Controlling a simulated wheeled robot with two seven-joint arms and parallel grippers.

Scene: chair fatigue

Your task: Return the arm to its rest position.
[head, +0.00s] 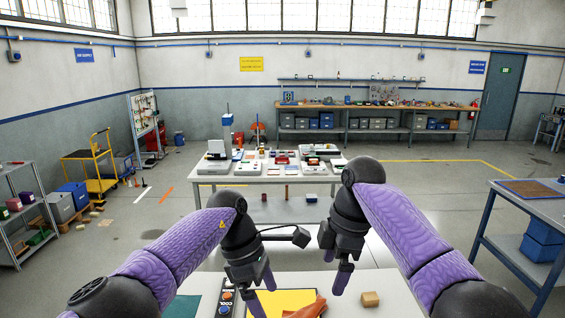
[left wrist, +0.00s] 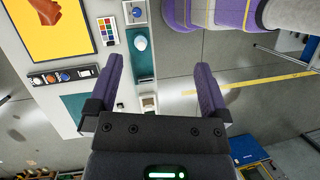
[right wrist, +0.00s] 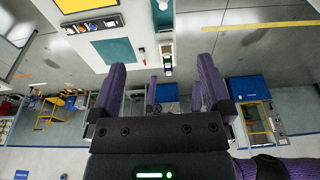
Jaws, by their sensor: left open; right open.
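Both of my purple arms reach forward over the near edge of a pale worktable (head: 345,285). My right gripper (head: 336,272) hangs above the table, open and empty. In the right wrist view its two fingers (right wrist: 161,75) stand apart with nothing between them. My left gripper (head: 262,280) hangs lower and to the left, near a yellow panel (head: 290,298), also open and empty.
On the worktable are a button box (head: 227,297), an orange cloth-like item (head: 308,308) and a wooden block (head: 370,299). A blue-legged bench (head: 540,205) stands right, a grey shelf (head: 25,215) left. A second table (head: 205,178) with equipment stands ahead, floor between.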

